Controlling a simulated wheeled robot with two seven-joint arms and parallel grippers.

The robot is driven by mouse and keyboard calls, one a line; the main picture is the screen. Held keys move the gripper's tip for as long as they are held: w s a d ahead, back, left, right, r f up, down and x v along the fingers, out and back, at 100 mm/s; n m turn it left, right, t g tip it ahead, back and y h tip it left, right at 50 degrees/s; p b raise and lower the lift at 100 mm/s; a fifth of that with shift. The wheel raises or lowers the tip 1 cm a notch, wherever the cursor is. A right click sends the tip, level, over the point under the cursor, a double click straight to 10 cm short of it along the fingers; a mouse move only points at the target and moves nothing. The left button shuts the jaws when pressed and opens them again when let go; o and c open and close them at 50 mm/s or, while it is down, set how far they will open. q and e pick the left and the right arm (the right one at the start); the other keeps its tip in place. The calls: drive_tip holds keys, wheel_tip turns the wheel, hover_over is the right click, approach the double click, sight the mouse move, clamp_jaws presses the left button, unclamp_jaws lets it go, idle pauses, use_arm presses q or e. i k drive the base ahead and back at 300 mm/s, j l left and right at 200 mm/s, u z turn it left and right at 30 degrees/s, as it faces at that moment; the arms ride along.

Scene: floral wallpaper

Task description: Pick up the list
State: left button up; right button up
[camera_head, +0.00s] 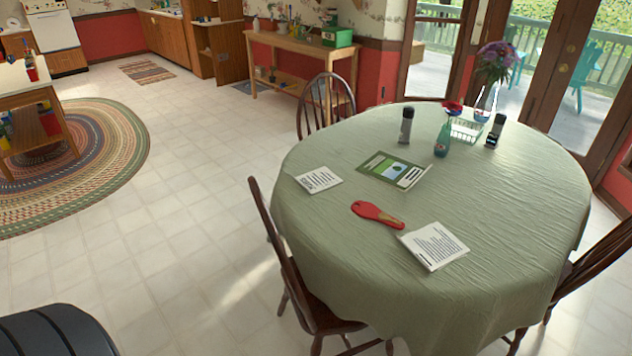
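Two white sheets with printed lines lie flat on the green-clothed table (500,200). One printed sheet (318,180) is near the table's left edge. The other, larger printed sheet (434,246) is nearer the front. Both could be a list; the text is too small to read. A green booklet or card (394,170) lies between them, farther back. Neither of my grippers shows in the head view.
A red flat object (377,214) lies between the papers. Two dark-topped shakers, a small bottle (442,140), a wire basket and a flower vase (487,103) stand at the table's back. Wooden chairs (290,265) surround it.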

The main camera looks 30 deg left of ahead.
sight(315, 180)
drive_tip(key=u, duration=0.5)
drive_tip(key=i+u, duration=0.1)
drive_tip(key=u, duration=0.85)
drive_tip(key=i+u, duration=0.1)
drive_tip(key=u, duration=0.85)
drive_tip(key=i+u, duration=0.1)
drive_tip(key=u, duration=0.85)
drive_tip(key=l+u, duration=0.15)
drive_tip(key=u, duration=0.3)
